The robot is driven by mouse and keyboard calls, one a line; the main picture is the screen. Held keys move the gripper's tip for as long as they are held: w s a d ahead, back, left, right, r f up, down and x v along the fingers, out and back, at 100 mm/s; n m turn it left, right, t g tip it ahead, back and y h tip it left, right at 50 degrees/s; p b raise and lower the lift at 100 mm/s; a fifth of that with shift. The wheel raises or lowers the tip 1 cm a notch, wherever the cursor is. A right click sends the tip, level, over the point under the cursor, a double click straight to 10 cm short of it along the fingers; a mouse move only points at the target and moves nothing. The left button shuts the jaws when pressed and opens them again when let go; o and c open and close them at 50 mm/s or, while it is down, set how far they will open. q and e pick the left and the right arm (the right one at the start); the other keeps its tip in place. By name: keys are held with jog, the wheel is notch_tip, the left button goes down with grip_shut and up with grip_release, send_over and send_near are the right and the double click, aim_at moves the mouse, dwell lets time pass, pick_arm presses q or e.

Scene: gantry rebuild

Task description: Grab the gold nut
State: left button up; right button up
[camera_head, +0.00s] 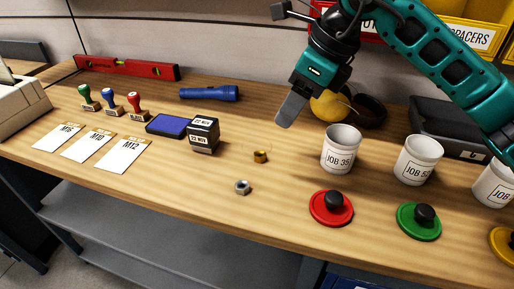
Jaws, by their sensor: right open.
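The gold nut (261,156) lies on the wooden bench top near the middle of the head view. A silver nut (243,187) lies in front of it, a little to the left, apart from it. My right gripper (288,112) comes in from the upper right and hangs above the bench, behind and to the right of the gold nut. It is open and nothing shows in it. Its fingers overlap in this view. My left gripper is not in view.
White cups labelled JOB (341,152) stand to the right, with red (320,211) and green (408,228) knobbed lids in front. A date stamp (203,137) and blue ink pad (168,125) are left. A blue flashlight (209,93) lies behind. Bench around the nuts is clear.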

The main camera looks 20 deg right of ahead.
aim_at(263, 155)
jog(key=x, duration=1.2)
jog(key=shift+s+a, duration=0.1)
jog(key=shift+s, duration=0.15)
jog(key=shift+c, duration=0.4)
grip_shut()
